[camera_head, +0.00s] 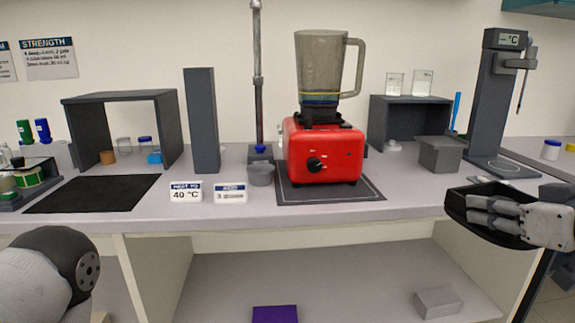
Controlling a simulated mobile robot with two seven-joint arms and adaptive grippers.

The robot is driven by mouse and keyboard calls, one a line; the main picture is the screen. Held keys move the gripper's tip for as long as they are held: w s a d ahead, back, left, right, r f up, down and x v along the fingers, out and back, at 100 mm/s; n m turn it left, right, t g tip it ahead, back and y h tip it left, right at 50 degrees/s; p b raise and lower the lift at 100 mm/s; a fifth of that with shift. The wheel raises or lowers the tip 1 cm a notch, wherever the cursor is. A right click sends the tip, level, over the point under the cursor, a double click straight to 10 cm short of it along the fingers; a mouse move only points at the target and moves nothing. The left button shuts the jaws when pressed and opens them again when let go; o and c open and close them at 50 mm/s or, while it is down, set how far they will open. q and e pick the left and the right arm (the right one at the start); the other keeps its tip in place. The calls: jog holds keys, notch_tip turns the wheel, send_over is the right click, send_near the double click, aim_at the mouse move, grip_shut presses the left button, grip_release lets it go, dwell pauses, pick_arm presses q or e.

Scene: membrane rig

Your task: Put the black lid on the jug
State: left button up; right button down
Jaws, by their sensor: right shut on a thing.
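The jug (322,62) is a see-through smoky pitcher with its handle on the right. It stands upright on the red blender base (325,157), and its top has no lid on it. Yellow and blue bands show near its bottom. My right gripper (484,213) is at the right, in front of the bench's edge and well below and right of the jug. It is shut on the black lid (459,199), a dark shallow piece partly hidden by the fingers. My left arm shows at the lower left, but its gripper is out of view.
The blender stands on a dark mat (375,192). A metal pole (258,80) and a dark upright block (201,120) stand to its left. A dark shelf (408,105) with glass beakers, a grey box (440,155) and a tall instrument (492,105) stand to its right.

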jog(key=s+a+f+n+g+y, duration=0.2)
jog(key=s+a+f+n+y, duration=0.2)
jog(key=a+f, duration=0.3)
jog(key=s+a+f+n+g+y, duration=0.3)
jog(key=s+a+f+n+y, duration=0.1)
jog(key=a+f, duration=0.4)
jog(key=shift+s, duration=0.7)
jog(key=shift+d, duration=0.1)
